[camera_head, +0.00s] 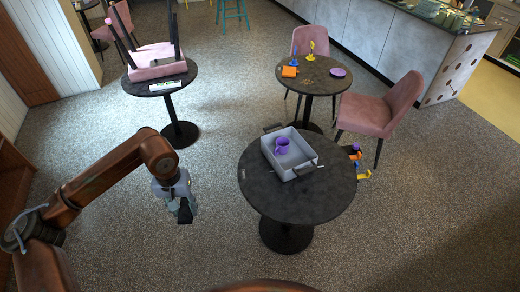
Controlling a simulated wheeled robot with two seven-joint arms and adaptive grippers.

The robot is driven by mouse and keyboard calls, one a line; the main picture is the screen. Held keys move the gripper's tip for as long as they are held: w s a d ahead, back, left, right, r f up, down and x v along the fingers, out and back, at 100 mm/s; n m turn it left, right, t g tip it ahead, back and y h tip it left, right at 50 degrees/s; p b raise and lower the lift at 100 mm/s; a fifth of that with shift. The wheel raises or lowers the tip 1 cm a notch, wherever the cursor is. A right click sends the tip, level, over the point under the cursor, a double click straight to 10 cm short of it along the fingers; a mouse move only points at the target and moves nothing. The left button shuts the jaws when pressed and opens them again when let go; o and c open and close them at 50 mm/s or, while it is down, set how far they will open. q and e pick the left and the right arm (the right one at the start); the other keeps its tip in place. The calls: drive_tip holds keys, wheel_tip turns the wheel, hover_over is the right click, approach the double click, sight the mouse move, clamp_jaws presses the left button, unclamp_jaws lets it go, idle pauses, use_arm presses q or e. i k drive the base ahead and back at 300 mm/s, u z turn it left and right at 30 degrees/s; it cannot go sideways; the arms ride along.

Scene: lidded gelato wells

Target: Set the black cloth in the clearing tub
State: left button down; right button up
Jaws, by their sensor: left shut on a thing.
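My left gripper (180,203) hangs over open floor, to the left of the nearest round table. It is shut on a small dark thing, which looks like the black cloth (185,214); the fingers hide part of it. The clearing tub (306,172) is a grey tray with dark handles on the nearest table, to the right of my left gripper. A purple cup (282,145) is inside the tub. My right gripper is not in view.
The nearest table (315,205) has bare dark top around the tub. Yellow, orange and blue items (356,160) show beyond its right edge. A far table (308,77) holds small coloured items, with pink chairs beside it. Another table (150,83) bears an upturned pink chair.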

sight(294, 166)
drive_tip(key=u, duration=0.1)
drive_tip(key=i, duration=0.65)
drive_tip(key=z, duration=0.85)
drive_tip(key=i, duration=0.75)
drive_tip(key=z, duration=0.9)
